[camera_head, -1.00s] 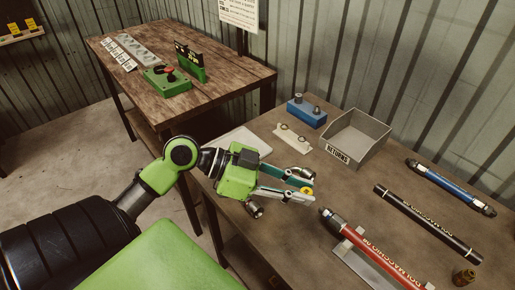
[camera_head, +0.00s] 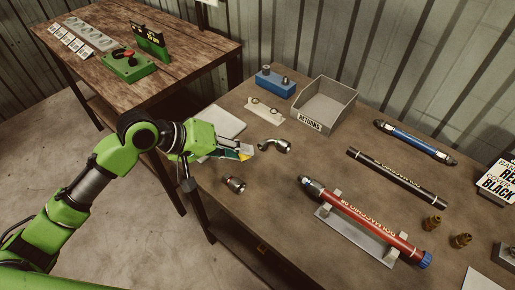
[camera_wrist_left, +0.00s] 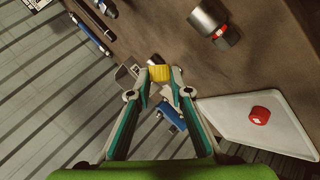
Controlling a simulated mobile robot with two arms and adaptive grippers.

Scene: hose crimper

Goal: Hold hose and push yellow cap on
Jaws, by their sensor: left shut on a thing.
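My left gripper (camera_head: 243,151) is over the left part of the near workbench. Its fingertips are closed on a small yellow cap (camera_wrist_left: 160,73), seen between them in the left wrist view. The red hose (camera_head: 368,222) lies in a grey cradle (camera_head: 345,240) to the right, apart from the gripper. Its left end has a dark metal fitting (camera_head: 312,189); its right end has a blue cap (camera_head: 425,260). A black hose (camera_head: 397,178) and a blue hose (camera_head: 414,142) lie behind it. My right gripper is not in view.
A metal elbow (camera_head: 275,146) and a fitting with a red ring (camera_head: 234,184) lie close to my gripper. The grey RETURNS bin (camera_head: 325,104) and a blue block (camera_head: 275,82) stand behind. A red cap (camera_wrist_left: 260,115) sits on a white plate (camera_wrist_left: 248,132).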

